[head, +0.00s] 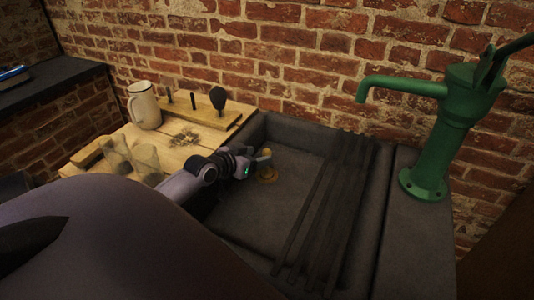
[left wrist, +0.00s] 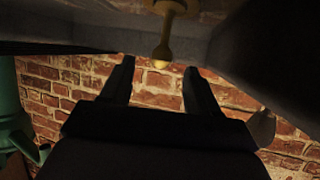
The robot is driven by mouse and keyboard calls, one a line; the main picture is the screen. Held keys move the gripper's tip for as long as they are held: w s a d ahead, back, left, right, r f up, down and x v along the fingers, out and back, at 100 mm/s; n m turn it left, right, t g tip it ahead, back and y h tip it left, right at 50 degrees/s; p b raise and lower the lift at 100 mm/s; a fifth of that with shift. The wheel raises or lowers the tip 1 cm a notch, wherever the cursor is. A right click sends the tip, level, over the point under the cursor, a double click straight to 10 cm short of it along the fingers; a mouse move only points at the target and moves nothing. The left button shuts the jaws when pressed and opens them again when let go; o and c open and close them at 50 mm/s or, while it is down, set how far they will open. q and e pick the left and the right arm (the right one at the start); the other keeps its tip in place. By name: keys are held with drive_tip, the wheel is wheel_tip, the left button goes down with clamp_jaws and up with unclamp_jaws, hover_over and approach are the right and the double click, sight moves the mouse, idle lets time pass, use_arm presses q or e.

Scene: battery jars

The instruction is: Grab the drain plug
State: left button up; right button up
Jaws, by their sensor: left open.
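The brass drain plug (head: 267,174) stands in the dark sink, near the sink's left wall, with a rounded knob on top. My left gripper (head: 254,164) is at the plug's left side, low in the sink. In the left wrist view, the left gripper (left wrist: 159,68) has its two dark fingers spread apart. The plug (left wrist: 163,45) shows there beyond the fingertips, its knob lined up with the gap between them. I cannot tell whether a finger touches it. My right gripper is not in view.
A slatted drain rack (head: 333,210) lies over the sink's right part. A green hand pump (head: 433,150) stands on the right. A wooden board on the left holds a white mug (head: 144,105), glass jars (head: 147,163) and small tools. A brick wall closes off the back.

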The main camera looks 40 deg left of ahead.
sight(263, 155)
use_arm(q)
drive_tip(key=shift+b+x, duration=0.35)
drive_tip(key=shift+x, duration=2.65)
drive_tip(key=shift+a+f, duration=0.1)
drive_tip(key=shift+f, duration=0.1)
clamp_jaws()
drive_tip(key=shift+r, duration=0.1)
